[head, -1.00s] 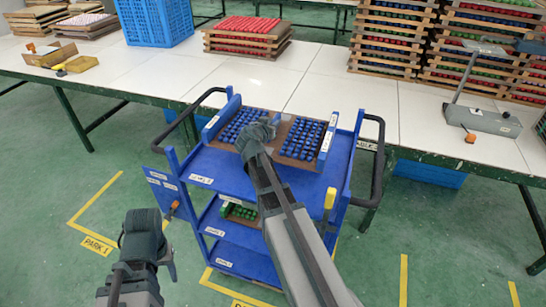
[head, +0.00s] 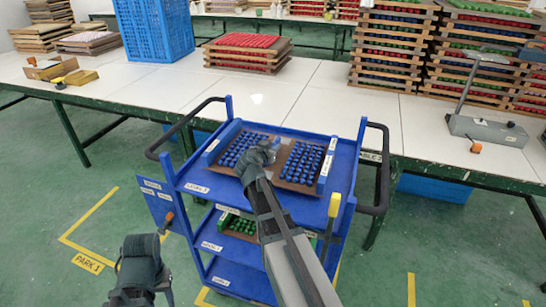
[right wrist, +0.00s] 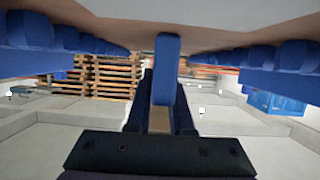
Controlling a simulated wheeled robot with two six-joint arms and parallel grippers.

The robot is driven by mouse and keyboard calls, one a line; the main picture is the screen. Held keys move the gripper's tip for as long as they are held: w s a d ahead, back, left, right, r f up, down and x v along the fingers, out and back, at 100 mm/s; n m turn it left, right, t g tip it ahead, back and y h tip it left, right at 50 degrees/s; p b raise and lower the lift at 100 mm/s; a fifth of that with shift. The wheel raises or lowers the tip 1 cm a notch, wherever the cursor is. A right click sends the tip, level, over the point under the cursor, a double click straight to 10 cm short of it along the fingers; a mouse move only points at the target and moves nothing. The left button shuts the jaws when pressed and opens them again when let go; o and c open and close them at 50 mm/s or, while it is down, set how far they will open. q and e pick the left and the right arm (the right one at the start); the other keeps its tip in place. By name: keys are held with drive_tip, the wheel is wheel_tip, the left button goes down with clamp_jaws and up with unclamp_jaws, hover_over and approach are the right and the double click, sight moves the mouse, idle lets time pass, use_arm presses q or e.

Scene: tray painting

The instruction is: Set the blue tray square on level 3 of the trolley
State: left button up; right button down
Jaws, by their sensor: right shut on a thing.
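The blue tray (head: 292,180) is a brown board with rows of blue pieces and blue side walls. In the head view it is over the top shelf of the blue trolley (head: 215,198). My right gripper (head: 258,155) is shut on the tray at its middle and hides part of it.
A green-piece tray (head: 240,226) is on the trolley's middle shelf. Black handles (head: 378,195) stand at both trolley sides. The white table (head: 310,75) behind holds a blue crate (head: 155,30), red trays (head: 245,55) and tall tray stacks (head: 390,50). Floor is open at left.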

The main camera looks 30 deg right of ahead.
drive_tip(key=shift+f+b, duration=1.05)
drive_tip(key=shift+f, duration=0.35)
drive_tip(key=shift+f, duration=0.15)
drive_tip(key=c, duration=0.8)
unclamp_jaws()
drive_tip(key=shift+s+a+r, duration=0.25)
drive_tip(key=shift+r, duration=0.1)
drive_tip(key=p+v, duration=0.4)
drive_tip(key=v, duration=0.7)
drive_tip(key=shift+a, duration=0.15)
